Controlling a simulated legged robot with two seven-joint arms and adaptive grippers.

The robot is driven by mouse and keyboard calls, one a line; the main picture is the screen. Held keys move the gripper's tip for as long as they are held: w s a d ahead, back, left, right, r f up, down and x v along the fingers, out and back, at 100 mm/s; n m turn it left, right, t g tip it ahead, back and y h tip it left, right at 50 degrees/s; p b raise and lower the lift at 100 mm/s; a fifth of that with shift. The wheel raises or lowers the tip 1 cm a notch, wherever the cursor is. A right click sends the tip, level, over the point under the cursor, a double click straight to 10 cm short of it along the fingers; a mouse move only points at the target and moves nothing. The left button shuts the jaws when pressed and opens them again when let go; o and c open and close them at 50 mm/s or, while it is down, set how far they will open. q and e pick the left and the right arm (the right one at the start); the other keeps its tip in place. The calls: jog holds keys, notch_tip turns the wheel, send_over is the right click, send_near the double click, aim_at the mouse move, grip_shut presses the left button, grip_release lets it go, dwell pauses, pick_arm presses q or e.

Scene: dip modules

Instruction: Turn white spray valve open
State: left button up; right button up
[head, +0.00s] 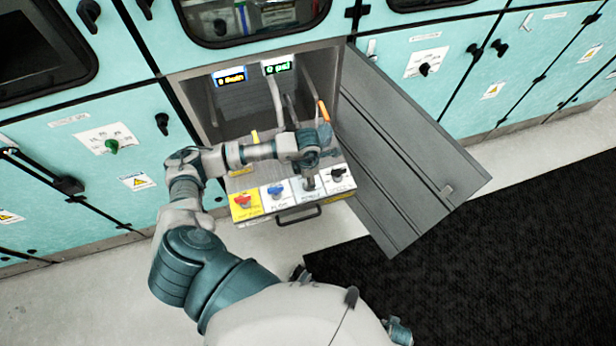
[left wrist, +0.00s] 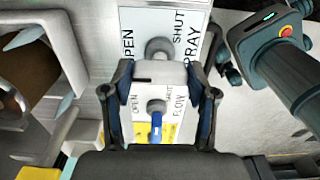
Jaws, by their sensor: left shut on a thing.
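The white spray valve (left wrist: 158,74) shows in the left wrist view, on the plate marked SPRAY with OPEN on the left and SHUT at the upper right. Its handle lies crosswise between the fingers of my left gripper (left wrist: 160,95), which is shut on it. In the head view my left gripper (head: 309,180) points down at the third plate of the pulled-out panel, and mostly hides the valve. My right gripper is in neither view.
Beside it on the panel are a blue flow valve (head: 277,191), a red valve (head: 243,201) on yellow and a black valve (head: 339,174). A grey door (head: 400,150) hangs open at the right. A drawer handle (head: 298,215) is at the front.

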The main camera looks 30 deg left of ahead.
pick_arm(q)
jog(key=o, duration=1.2)
jog(key=shift+a, duration=0.1)
jog(key=shift+c, duration=0.2)
notch_tip(320, 180, up, 12)
jog(key=shift+f, duration=0.15)
